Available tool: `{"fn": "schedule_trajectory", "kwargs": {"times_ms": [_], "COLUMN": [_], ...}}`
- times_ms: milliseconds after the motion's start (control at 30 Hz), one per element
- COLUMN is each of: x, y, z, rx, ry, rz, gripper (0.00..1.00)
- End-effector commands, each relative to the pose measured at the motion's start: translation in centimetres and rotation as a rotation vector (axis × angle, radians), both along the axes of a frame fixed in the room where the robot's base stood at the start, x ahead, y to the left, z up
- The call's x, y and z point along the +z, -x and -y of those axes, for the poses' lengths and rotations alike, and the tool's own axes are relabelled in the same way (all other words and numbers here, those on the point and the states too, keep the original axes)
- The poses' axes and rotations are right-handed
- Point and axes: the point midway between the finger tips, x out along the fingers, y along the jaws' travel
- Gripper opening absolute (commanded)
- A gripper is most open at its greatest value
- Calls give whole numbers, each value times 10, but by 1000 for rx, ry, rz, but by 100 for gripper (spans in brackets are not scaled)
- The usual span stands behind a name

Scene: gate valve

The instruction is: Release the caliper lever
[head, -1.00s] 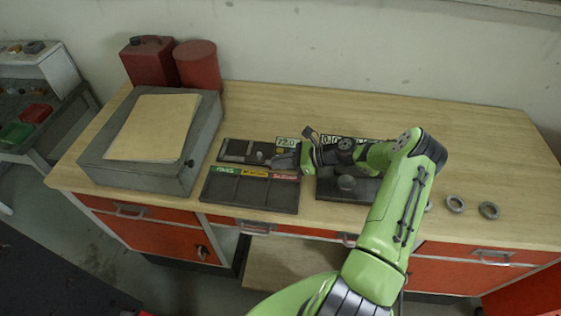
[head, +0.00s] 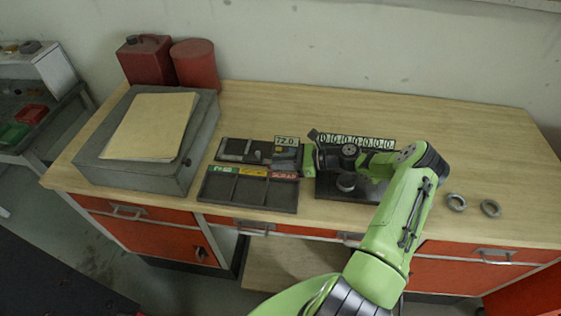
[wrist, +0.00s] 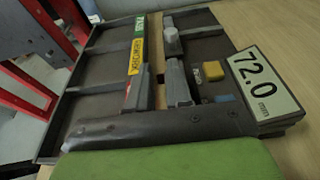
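The caliper station is a dark flat fixture (head: 235,150) on the workbench, with a 72.0 mm display (head: 286,141), also large in the wrist view (wrist: 262,84). In the wrist view a yellow button (wrist: 215,96) and a small blue part (wrist: 225,98) sit beside the display. A grey block (wrist: 172,40) stands on the fixture just past the right finger; I cannot tell if it is the lever. My gripper (head: 283,160) is over the fixture's right end. In the wrist view its fingers (wrist: 158,72) are apart, with bare wood visible between them.
A sorting tray (head: 248,193) with green, yellow and red labels lies in front. A dark base (head: 345,192) with a round part and a digit counter (head: 357,141) stand right. Two rings (head: 456,202) lie farther right. A grey box (head: 145,140) is left; the back right is clear.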

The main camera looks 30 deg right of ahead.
Motion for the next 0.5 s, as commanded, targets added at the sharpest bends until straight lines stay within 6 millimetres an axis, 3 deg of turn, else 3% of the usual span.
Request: {"fn": "schedule_trajectory", "kwargs": {"times_ms": [133, 400, 500], "x": [18, 82, 95], "y": [0, 0, 0], "z": [1, 1, 1], "rx": [0, -1, 0], "ry": [3, 2, 1], "rz": [2, 4, 2], "gripper": [19, 19, 19]}}
